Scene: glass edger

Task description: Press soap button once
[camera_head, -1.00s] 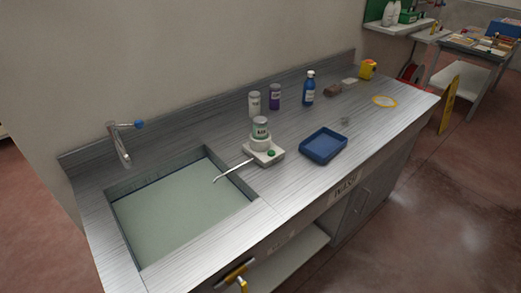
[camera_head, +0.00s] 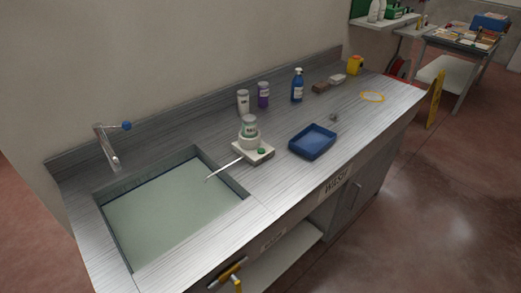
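The soap dispenser (camera_head: 249,136) stands on the metal counter just right of the sink. It has a pale base, a labelled jar on top and a thin spout reaching over the sink's edge. A green button (camera_head: 261,151) sits on the front right of its base. Neither of my grippers shows in the head view.
The sink (camera_head: 172,214) is filled with pale green liquid, with a tap (camera_head: 106,146) behind it. A blue tray (camera_head: 312,142) lies right of the dispenser. A white bottle (camera_head: 243,102), a purple bottle (camera_head: 263,95) and a blue spray bottle (camera_head: 297,86) stand behind. A yellow ring (camera_head: 372,96) lies far right.

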